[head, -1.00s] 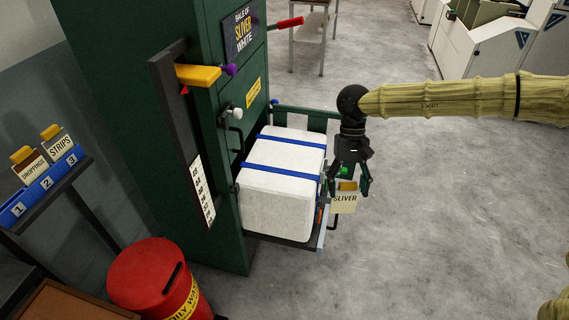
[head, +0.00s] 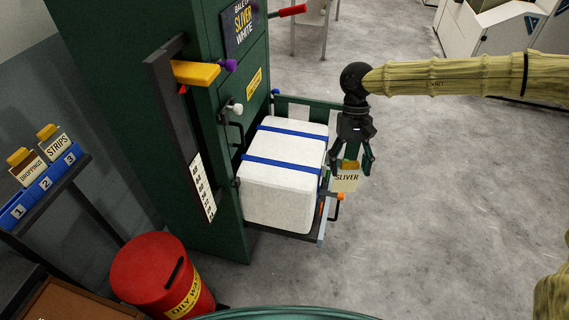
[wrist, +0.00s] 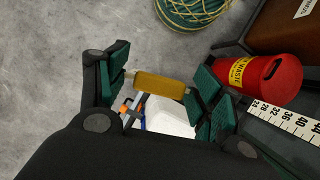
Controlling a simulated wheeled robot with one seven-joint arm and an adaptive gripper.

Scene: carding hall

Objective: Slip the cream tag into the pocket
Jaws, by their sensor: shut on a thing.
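My gripper (head: 351,168) is shut on the ochre grip (wrist: 160,86) of the cream tag (head: 346,184), which hangs below the fingers and reads SLIVER. The wrist view shows the grip between both finger pads; the tag's cream part is hidden there. The tag hangs in front of the right side of the white bale (head: 275,205), near the tray edge. An orange fitting (head: 340,197) shows just below the tag. I cannot make out the pocket. The blue rack (head: 42,188) at the left, numbered 1, 2 and 3, holds two similar tags.
The green press (head: 130,110) stands left of the bale, with a yellow handle (head: 195,73) jutting out. A red waste bin (head: 150,270) stands at the lower left. A green and yellow coiled thing (wrist: 193,10) lies at the wrist view's top. The floor right of my gripper is clear.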

